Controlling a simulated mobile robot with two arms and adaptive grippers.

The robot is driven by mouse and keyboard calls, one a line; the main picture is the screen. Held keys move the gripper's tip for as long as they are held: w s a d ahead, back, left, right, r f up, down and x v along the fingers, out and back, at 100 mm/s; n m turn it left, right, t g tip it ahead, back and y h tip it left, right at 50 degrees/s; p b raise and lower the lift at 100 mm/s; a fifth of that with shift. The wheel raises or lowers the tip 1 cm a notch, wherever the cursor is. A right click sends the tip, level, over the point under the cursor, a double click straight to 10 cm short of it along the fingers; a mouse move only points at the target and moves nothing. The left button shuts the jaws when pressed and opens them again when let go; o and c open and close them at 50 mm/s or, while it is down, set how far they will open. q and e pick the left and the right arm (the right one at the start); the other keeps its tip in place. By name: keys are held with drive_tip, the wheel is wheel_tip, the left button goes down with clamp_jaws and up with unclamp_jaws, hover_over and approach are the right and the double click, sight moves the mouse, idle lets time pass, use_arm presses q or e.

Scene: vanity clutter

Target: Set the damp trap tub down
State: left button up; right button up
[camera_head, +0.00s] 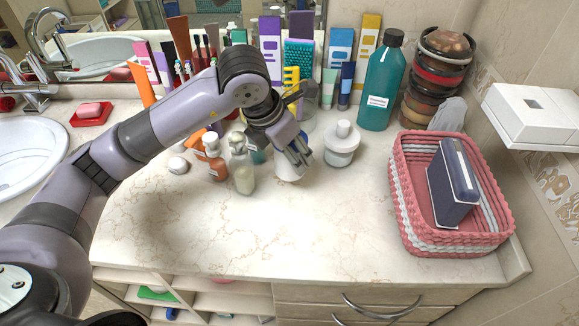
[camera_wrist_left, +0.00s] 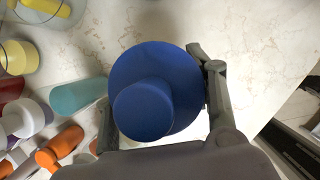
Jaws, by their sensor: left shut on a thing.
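The damp trap tub (camera_wrist_left: 180,72) shows from above in the left wrist view as a round blue top with a smaller raised blue cap. My left gripper (camera_wrist_left: 155,92) has one finger on each side of it and is shut on it. In the head view the left gripper (camera_head: 298,153) is over the middle of the counter, and a white lower part of the tub (camera_head: 290,174) shows beneath its fingers. My right gripper is not in view.
A white lidded jar (camera_head: 341,145) stands close right of the gripper. Pump bottles (camera_head: 241,168) stand close left. A teal bottle (camera_head: 382,85) and a pink-white basket (camera_head: 412,215) are to the right. The front counter (camera_head: 290,235) is clear.

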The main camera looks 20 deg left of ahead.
sight(290, 172)
use_arm(q)
wheel_tip(290, 172, down, 2)
wheel_tip(290, 172, down, 4)
drive_tip(key=shift+r+p, duration=0.15)
drive_tip(key=shift+p, duration=0.25)
drive_tip(key=shift+f, duration=0.2)
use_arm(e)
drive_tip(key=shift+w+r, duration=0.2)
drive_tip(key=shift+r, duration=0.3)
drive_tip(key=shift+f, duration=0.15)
use_arm(q)
drive_tip(key=shift+f+b, duration=0.2)
drive_tip(key=shift+b, duration=0.1)
drive_tip(key=o, duration=1)
drive_tip(key=shift+r, duration=0.1)
drive_tip(key=o, duration=0.3)
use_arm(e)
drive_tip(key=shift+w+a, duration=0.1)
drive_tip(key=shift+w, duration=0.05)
use_arm(q)
drive_tip(key=shift+o, duration=0.2)
